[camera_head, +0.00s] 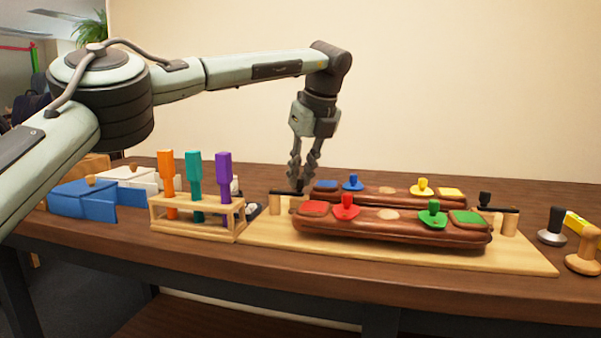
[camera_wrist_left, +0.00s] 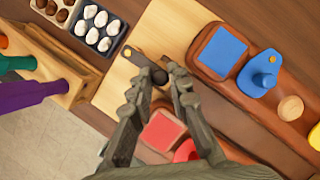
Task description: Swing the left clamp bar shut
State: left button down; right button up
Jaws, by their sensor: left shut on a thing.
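My left gripper (camera_head: 300,184) reaches down at the left end of the light wooden board (camera_head: 400,256). It is shut on the dark knob (camera_wrist_left: 160,76) of the left clamp bar (camera_head: 283,193). In the left wrist view the black bar (camera_wrist_left: 139,58) runs from a brass pivot to the knob between my fingers. The bar sits on a wooden post (camera_head: 275,206). The front brown saddle piece (camera_head: 390,234) and rear brown saddle piece (camera_head: 388,198) lie beside it. The right clamp bar (camera_head: 500,210) points inward over the board's right end. My right gripper is not in view.
A wooden rack (camera_head: 197,227) with orange, teal and purple tools stands left of the board. A metal tamper (camera_head: 552,228) and a wooden knob tool (camera_head: 584,257) stand at the right. Red and green fittings rise from the front saddle piece.

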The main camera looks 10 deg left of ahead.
pick_arm(q)
jog(key=c, duration=1.4)
grip_release()
jog(key=shift+c, duration=0.2)
jog(key=v, duration=1.2)
